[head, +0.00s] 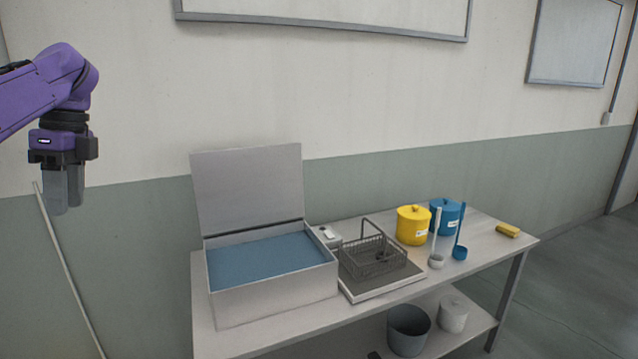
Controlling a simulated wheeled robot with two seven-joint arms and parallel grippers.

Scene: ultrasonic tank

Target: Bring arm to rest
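My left gripper (65,190) hangs pointing down at the far left, in front of the wall and well clear of the table. Its two grey fingers look side by side, and I cannot tell whether a gap lies between them. No object shows in it. My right gripper is not in view. The ultrasonic tank (277,299) stands on the table's left part with its lid (248,186) up, filled with blue liquid (264,261). A wire basket (372,257) with a small dark item in it sits on a grey tray (383,291) to the right of the tank.
The table (492,240) also holds a yellow lidded pot (412,226), a blue lidded pot (446,216), a white ladle (436,262), a blue ladle (460,253) and a yellow block (507,230). A grey bin (408,331) and a white roll (453,315) stand on the lower shelf.

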